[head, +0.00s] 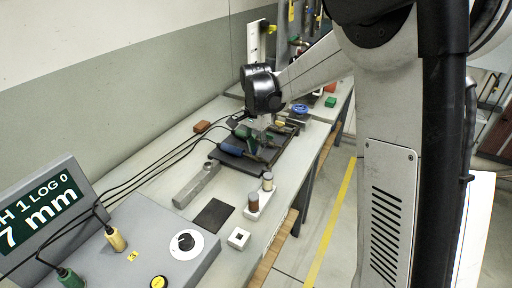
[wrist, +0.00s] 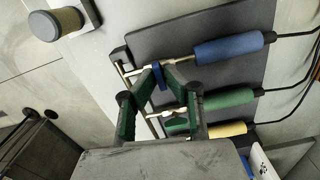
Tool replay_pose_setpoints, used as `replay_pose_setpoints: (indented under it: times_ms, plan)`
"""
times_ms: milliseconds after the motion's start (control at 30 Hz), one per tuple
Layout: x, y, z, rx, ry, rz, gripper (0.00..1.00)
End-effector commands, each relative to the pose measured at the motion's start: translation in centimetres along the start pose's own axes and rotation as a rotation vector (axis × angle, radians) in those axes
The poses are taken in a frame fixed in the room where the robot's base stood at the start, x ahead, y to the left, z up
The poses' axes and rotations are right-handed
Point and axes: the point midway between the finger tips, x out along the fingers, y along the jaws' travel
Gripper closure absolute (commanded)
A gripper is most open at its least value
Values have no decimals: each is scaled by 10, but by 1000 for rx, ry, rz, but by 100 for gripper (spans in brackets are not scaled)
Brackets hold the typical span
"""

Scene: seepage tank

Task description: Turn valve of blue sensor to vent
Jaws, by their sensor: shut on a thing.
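The blue sensor (wrist: 228,48) lies on a dark tray (wrist: 180,35), with a metal stem running left from it to a small fitting. A small blue valve handle (wrist: 158,74) sits on that stem. My gripper (wrist: 163,72) is over the stem, its fingertips closed on the blue handle; the exact contact is partly hidden. In the head view the blue sensor (head: 231,150) shows at the tray's near side, with my gripper (head: 258,136) just right of it. The handle's vent marking cannot be made out.
A green sensor (wrist: 228,99) and a yellow one (wrist: 225,129) lie parallel beside the blue one, cables running right. A holder with capped vials (head: 260,198), a grey bar (head: 197,186) and a control box (head: 160,240) stand nearer on the bench.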

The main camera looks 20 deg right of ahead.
Motion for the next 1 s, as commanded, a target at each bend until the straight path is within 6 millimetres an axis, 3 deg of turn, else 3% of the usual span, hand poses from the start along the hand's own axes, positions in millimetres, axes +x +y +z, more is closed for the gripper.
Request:
replay_pose_setpoints:
  times_ms: [733,767,833,1000]
  plan:
    - [1,0,1,0,-2,1,100]
    - [1,0,1,0,-2,1,86]
    - [0,0,1,0,-1,1,77]
    - [0,0,0,0,-1,1,74]
